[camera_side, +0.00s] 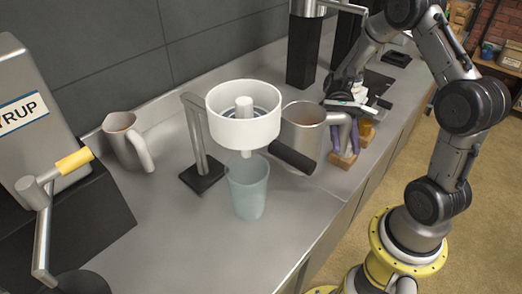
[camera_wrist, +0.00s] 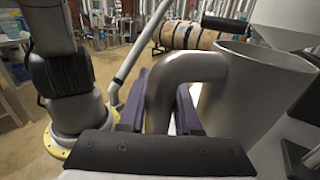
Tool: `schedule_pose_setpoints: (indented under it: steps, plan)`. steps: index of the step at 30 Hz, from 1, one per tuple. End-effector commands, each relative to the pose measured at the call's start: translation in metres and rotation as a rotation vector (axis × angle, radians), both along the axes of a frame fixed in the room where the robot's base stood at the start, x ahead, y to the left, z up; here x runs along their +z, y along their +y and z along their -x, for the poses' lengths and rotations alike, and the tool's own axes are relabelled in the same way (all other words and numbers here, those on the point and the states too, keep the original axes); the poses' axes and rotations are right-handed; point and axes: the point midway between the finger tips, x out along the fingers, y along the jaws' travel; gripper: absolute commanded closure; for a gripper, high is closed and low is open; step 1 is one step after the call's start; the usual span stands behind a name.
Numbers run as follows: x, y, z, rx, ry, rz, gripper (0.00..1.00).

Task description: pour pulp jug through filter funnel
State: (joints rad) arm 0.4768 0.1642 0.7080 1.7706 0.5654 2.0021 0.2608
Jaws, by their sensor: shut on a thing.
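A grey metal jug (camera_side: 302,118) is right of the filter funnel, its rim about level; I cannot tell whether its base touches the counter. My gripper (camera_side: 346,132) is shut on the jug's handle. In the wrist view the purple fingers of my gripper (camera_wrist: 160,112) stand on both sides of the handle, and the jug (camera_wrist: 255,90) is at right. The white filter funnel (camera_side: 243,128) with a central post is on a metal stand (camera_side: 198,150). A translucent bluish cup (camera_side: 249,190) stands below its spout. The jug is apart from the funnel.
A second jug (camera_side: 122,145) with a handle stands on the left of the counter. A syrup machine (camera_side: 30,95) and yellow-handled lever (camera_side: 72,161) are far left. A dark bar (camera_side: 292,158) is in front of the held jug. The front counter (camera_side: 180,240) is clear.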

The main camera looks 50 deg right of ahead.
Motion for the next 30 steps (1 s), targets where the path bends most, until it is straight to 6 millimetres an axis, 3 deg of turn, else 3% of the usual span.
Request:
schedule_pose_setpoints:
  steps: [5,12,20,26,30]
  plan:
    - [0.005,-0.004,-0.016,-0.051,-0.004,-0.003,1.0]
    - [0.007,0.006,-0.033,-0.136,-0.005,-0.003,1.0]
    - [0.008,0.033,-0.063,-0.3,-0.004,-0.002,1.0]
    - [0.011,0.058,-0.106,-0.539,-0.007,-0.002,1.0]
    - [0.014,0.06,-0.147,-0.77,-0.006,-0.002,1.0]
